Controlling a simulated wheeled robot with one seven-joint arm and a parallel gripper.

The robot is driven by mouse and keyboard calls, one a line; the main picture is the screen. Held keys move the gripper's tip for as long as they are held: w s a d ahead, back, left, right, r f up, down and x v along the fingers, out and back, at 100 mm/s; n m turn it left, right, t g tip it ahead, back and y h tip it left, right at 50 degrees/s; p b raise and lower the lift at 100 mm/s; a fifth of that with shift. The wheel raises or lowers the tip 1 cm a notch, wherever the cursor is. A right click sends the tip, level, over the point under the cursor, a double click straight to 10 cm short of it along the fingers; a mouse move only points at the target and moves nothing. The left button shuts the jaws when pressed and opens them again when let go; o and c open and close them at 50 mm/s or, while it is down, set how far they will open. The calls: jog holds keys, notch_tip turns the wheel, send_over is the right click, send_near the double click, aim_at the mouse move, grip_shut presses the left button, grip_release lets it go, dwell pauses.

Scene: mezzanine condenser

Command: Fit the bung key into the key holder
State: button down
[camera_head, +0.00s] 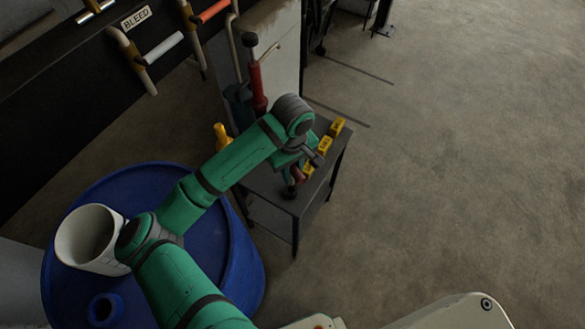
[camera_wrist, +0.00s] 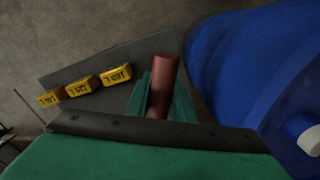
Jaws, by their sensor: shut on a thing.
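My gripper (camera_head: 296,178) is over the small dark table. In the wrist view its green fingers (camera_wrist: 160,108) are shut on a reddish-brown cylinder, which I take to be the bung key (camera_wrist: 164,75). The key also shows beside the fingers in the head view (camera_head: 298,174). Its far end is hidden by the gripper in the wrist view. A small dark round piece (camera_head: 289,192) shows just below the key in the head view; I cannot tell whether it belongs to the key. I cannot pick out the key holder for certain in either view.
Several yellow labelled blocks (camera_head: 325,145) stand in a row on the dark table (camera_head: 267,184), close to my gripper. A blue drum (camera_head: 240,262) stands to the left, with a white open cylinder (camera_head: 72,238) on it. A red upright tool (camera_head: 257,88) stands behind. Floor at right is clear.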

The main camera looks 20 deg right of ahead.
aim_at(292, 166)
jog(key=shift+a+f, duration=0.2)
jog(key=shift+f, duration=3.2)
jog(key=shift+w, duration=0.1)
jog(key=c, duration=1.5)
grip_release()
jog(key=shift+d, duration=0.1)
jog(key=shift+o, duration=0.2)
jog(key=shift+r, duration=0.55)
notch_tip(292, 166, up, 9)
jog(key=shift+r, duration=0.2)
jog(key=shift+d+r, duration=0.1)
